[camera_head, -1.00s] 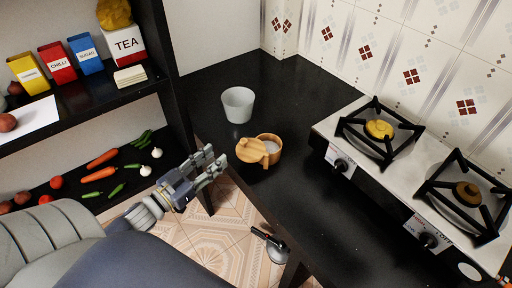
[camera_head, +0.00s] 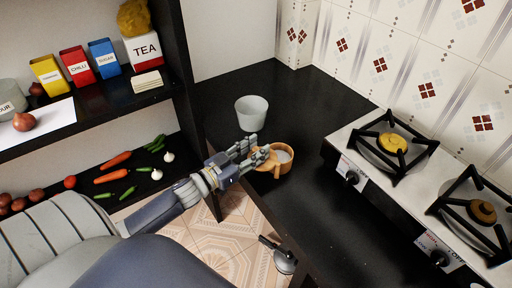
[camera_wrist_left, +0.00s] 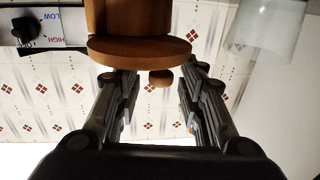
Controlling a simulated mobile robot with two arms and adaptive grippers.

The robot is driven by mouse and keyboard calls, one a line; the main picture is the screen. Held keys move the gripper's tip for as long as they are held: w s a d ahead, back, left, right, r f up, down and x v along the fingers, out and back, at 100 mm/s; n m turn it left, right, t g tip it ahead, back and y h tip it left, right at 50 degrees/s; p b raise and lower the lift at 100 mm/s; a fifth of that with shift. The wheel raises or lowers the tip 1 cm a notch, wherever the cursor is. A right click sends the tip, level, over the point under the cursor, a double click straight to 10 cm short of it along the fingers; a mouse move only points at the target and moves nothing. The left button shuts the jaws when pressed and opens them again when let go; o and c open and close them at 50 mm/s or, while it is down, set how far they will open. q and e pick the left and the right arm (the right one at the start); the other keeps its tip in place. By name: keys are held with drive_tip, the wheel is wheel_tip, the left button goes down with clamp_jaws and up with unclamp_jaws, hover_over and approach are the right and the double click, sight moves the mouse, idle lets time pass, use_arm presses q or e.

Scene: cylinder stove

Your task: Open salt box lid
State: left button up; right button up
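The salt box (camera_head: 286,157) is a small round wooden box on the black counter, with white salt showing inside. Its wooden lid is swung to the near left side, partly hidden by my gripper in the head view. In the left wrist view the lid (camera_wrist_left: 140,48) shows as a disc in front of the box (camera_wrist_left: 140,18), with a small wooden knob (camera_wrist_left: 160,78) on it. My left gripper (camera_head: 261,146) is at the box's left side. In the left wrist view its fingers (camera_wrist_left: 158,82) are spread either side of the knob, with gaps visible. My right gripper is out of view.
A pale cup (camera_head: 251,113) stands just behind the box; it also shows in the left wrist view (camera_wrist_left: 258,32). The stove (camera_head: 350,140) is to the right. A shelf (camera_head: 95,98) with spice boxes and vegetables is at left. The front counter is clear.

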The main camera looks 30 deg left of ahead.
use_arm(q)
drive_tip(key=shift+w, duration=0.25)
clamp_jaws()
